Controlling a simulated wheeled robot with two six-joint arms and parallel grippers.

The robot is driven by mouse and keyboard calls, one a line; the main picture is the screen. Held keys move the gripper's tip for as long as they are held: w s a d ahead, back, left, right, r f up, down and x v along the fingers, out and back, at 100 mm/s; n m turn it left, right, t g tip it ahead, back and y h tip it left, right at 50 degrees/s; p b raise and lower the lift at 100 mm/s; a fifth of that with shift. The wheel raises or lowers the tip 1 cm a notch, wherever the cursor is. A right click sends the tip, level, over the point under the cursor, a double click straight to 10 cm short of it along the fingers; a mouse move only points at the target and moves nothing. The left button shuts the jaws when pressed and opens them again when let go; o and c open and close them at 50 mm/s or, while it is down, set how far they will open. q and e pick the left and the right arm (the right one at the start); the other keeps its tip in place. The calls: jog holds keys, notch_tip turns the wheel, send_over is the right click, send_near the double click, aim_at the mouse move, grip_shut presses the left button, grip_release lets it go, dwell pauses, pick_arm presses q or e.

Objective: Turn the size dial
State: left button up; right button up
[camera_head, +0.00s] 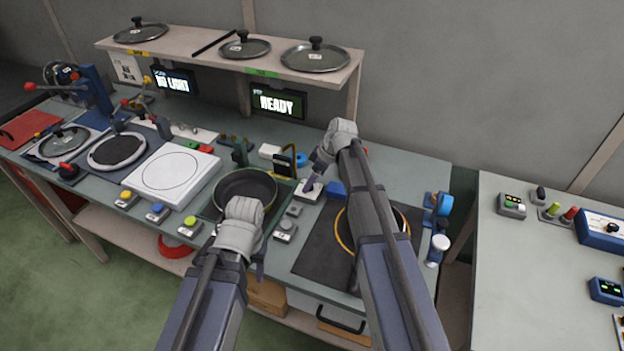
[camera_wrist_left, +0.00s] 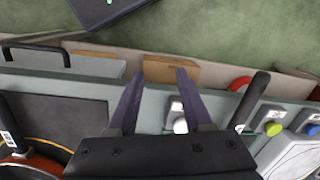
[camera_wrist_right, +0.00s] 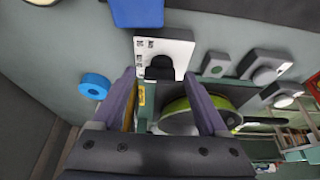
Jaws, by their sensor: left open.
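A white box with a black knob, which looks like the size dial (camera_wrist_right: 158,68), is just beyond the fingers of my right gripper (camera_wrist_right: 158,75) in the right wrist view. Small printed labels sit on its face. My right gripper is open, with the knob lined up between its fingertips; I cannot tell whether they touch it. In the head view the white box (camera_head: 308,192) is partly covered by the right gripper (camera_head: 314,182). My left gripper (camera_wrist_left: 160,73) is open and empty above the bench's front edge; its fingers are mostly hidden in the head view.
A dark pan (camera_head: 245,187) stands left of the white box. An orange-rimmed pan sits on a dark mat (camera_head: 305,245) behind my right arm. Small button boxes (camera_head: 285,230) lie between them. A blue block (camera_wrist_right: 137,12) is beside the white box. A screen (camera_head: 278,102) reads READY.

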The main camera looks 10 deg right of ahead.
jog(key=shift+r, duration=0.15)
jog(key=p+v, duration=0.7)
jog(key=shift+r, duration=0.25)
jog(key=shift+s+d, duration=0.15)
dwell(0.3)
jog(key=s+a+m+g+h, duration=0.1)
jog(key=s+a, duration=0.4)
jog(key=s, duration=0.8)
jog(key=s+a+f+m+g+h, duration=0.1)
jog(key=s+a+m+h, duration=0.3)
jog(key=s, duration=0.9)
jog(key=a+m, duration=0.2)
jog(key=shift+a+f+g, duration=0.3)
jog(key=shift+w+a, duration=0.1)
